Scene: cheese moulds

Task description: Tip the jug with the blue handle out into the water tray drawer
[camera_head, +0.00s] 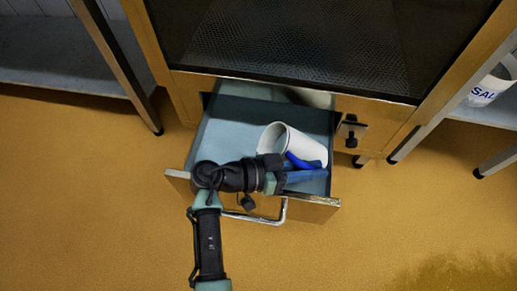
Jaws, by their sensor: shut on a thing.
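The jug (297,144) is white with a blue handle (302,161). It is tilted well over onto its side, with its open mouth toward the upper left, over the open water tray drawer (221,128). My gripper (303,170) is shut on the blue handle from the lower left; the fingers partly hide the grip. The drawer is pulled out below the cabinet, with a pale blue-grey inside and a metal bar handle (284,211) on its front. I cannot tell whether the jug touches the drawer floor or whether any liquid is leaving it.
A wooden-framed cabinet with a dark mesh panel (280,40) stands behind the drawer. A black latch (350,131) is right of the drawer. A white tub marked SAL (487,91) sits on a shelf at the right. The yellow floor (90,210) is clear in front.

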